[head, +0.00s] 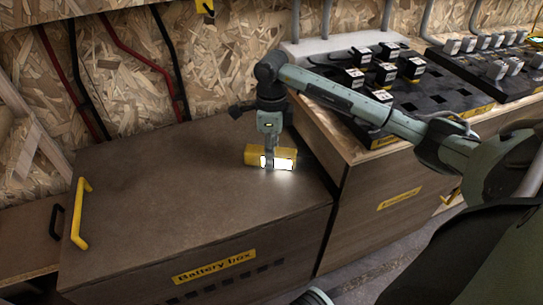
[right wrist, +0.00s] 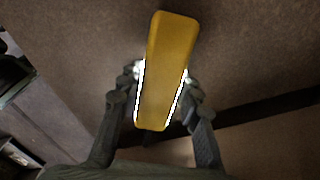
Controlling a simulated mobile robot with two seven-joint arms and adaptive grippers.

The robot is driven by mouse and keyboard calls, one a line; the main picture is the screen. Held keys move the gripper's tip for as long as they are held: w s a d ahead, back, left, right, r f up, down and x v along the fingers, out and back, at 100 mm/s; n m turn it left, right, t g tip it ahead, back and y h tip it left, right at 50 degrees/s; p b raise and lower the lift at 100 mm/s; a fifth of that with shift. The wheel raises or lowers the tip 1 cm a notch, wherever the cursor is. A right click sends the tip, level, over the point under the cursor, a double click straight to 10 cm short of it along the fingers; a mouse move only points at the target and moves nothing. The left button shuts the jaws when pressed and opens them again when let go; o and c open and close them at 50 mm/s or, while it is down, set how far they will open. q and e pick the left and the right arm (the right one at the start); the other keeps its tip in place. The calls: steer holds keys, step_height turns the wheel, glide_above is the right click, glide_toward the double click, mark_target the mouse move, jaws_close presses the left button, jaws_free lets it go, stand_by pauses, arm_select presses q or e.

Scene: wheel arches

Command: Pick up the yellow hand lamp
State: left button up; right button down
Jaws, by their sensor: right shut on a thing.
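The yellow hand lamp (head: 284,153) is over the brown top of the battery box (head: 130,225), near its right end. Its front side glows bright white. My right gripper (head: 269,163) comes down on the lamp from above and is shut on it. In the right wrist view the lamp (right wrist: 165,70) lies lengthwise between the two fingers of my right gripper (right wrist: 160,105), with bright light along both its sides. I cannot tell whether the lamp touches the lid or is just above it. My left gripper is not in view.
A yellow handle (head: 80,213) stands at the left of the box lid. A wooden cabinet (head: 385,180) stands right of the box, with black trays of small blocks (head: 385,75) on top. A chipboard wall with red and black cables is behind. The lid's middle is clear.

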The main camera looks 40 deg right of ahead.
steer(key=shift+r, duration=0.15)
step_height(320, 180, up, 4)
steer(key=shift+w+r, duration=0.1)
steer(key=shift+r, duration=0.05)
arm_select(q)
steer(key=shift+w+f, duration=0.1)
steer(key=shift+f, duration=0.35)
arm_select(e)
steer(key=s+a+r, duration=0.2)
steer(key=a+r, duration=0.4)
steer(key=a, duration=0.5)
steer(key=shift+a+r, duration=0.2)
steer(key=shift+a, duration=0.05)
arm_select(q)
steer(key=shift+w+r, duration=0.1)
